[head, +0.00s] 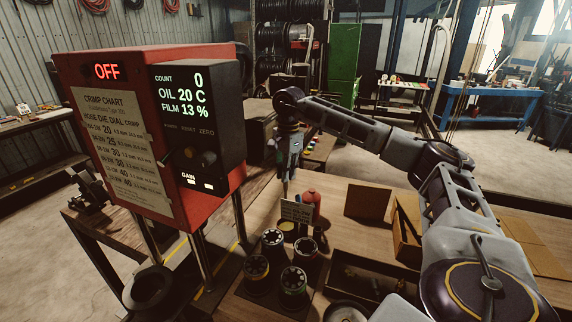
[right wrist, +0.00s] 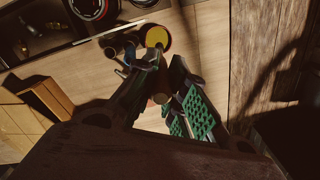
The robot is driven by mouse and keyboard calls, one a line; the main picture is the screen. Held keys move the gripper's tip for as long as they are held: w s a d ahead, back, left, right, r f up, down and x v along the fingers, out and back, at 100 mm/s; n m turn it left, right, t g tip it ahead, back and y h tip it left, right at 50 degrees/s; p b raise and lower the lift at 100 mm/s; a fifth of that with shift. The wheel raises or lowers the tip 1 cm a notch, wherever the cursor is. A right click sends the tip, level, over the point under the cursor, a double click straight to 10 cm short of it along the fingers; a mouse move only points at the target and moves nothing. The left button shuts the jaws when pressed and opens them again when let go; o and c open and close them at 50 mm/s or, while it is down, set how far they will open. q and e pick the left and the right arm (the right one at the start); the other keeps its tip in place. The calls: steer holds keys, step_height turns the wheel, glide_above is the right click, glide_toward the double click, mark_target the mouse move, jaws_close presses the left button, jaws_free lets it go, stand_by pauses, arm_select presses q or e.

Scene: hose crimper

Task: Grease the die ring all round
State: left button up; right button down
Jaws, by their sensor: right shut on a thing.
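The red crimper (head: 140,130) stands at the left, its display (head: 185,92) reading COUNT 0, OIL 20 C, FILM 13 %, and its lamp panel reading OFF. A dark ring (head: 150,288), which looks like the die ring, sits low beneath it. My right gripper (head: 287,172) points down above the bench, right of the crimper and apart from it. It is shut on a slim brown handle (right wrist: 160,88), perhaps a brush; its lower end is hard to make out. A round tin with yellow contents (right wrist: 157,37) stands below the gripper. My left gripper is not in view.
Several dark die sets (head: 272,239) stand on the bench in front of a small card (head: 297,212). A red bottle (head: 312,197) is close behind the card. An open box (head: 408,230) and a dark tray (head: 362,282) lie to the right.

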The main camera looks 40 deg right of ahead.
mark_target(287, 188)
steer(key=shift+s+f, duration=0.1)
steer(key=shift+f, duration=1)
steer(key=shift+f+b, duration=0.1)
steer(key=shift+b, duration=0.2)
steer(key=shift+f+b, duration=1.95)
steer(key=shift+f, duration=0.9)
steer(key=shift+r+p, duration=2.45)
steer(key=shift+r, duration=1.1)
